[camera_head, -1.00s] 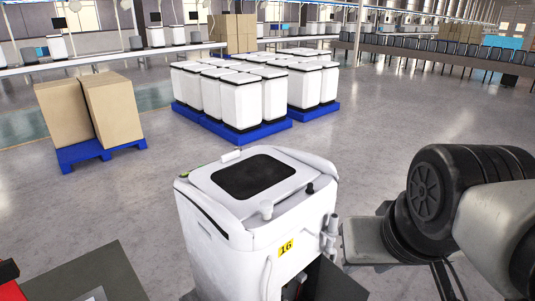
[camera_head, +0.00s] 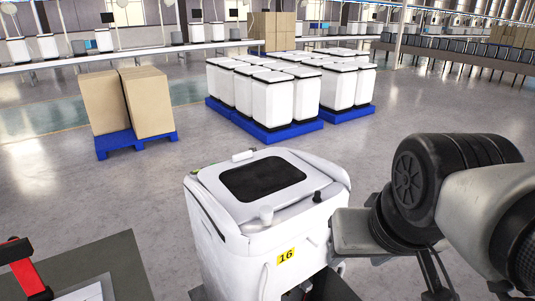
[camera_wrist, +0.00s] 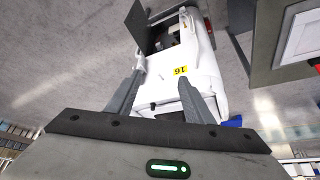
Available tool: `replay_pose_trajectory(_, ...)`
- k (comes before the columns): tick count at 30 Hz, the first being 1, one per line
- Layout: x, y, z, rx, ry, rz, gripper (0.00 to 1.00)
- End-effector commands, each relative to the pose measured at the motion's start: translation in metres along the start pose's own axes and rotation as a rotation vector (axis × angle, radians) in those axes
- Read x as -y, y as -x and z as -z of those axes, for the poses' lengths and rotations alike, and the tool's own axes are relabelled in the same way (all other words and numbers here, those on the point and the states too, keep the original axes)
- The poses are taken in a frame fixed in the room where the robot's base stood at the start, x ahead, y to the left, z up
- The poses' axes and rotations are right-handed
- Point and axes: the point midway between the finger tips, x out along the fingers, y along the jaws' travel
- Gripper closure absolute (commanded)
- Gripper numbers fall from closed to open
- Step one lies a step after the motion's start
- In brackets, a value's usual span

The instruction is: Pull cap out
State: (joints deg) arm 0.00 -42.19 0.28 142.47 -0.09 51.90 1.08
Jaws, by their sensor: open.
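A white machine (camera_head: 222,230) with a yellow "16" label stands in front of me, with a black panel (camera_head: 262,179) on top. I cannot tell which part is the cap. In the wrist view the machine (camera_wrist: 205,62) lies beyond the fingers, label upside down. My gripper (camera_wrist: 162,80) is open, its two grey fingers apart, with nothing visibly held. A white fitting (camera_wrist: 140,56) shows near the left fingertip; contact is unclear. In the head view the arm hides the machine's right side.
Blue pallets with white bins (camera_head: 262,131) stand behind the machine. Large cardboard boxes on a blue pallet (camera_head: 118,146) stand back left. A grey surface (camera_head: 120,270) and a red frame (camera_head: 16,250) are at near left. The floor between is clear.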

Motion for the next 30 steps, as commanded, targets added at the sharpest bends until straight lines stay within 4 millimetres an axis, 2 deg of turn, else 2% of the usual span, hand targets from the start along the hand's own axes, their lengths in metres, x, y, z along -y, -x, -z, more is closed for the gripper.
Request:
replay_pose_trajectory(5, 0.013, 0.004, 0.042, 0.078, -0.124, -0.03, 0.53)
replay_pose_trajectory(8, 0.032, -0.001, 0.081, 0.151, -0.258, -0.063, 0.53)
replay_pose_trajectory(12, 0.069, -0.024, 0.135, 0.253, -0.472, -0.114, 0.53)
replay_pose_trajectory(15, 0.095, -0.046, 0.163, 0.319, -0.621, -0.151, 0.53)
replay_pose_trajectory(21, 0.133, -0.085, 0.194, 0.413, -0.848, -0.21, 0.53)
replay_pose_trajectory(26, 0.145, -0.099, 0.202, 0.444, -0.932, -0.234, 0.53)
replay_pose_trajectory(30, 0.147, -0.1, 0.203, 0.446, -0.946, -0.238, 0.53)
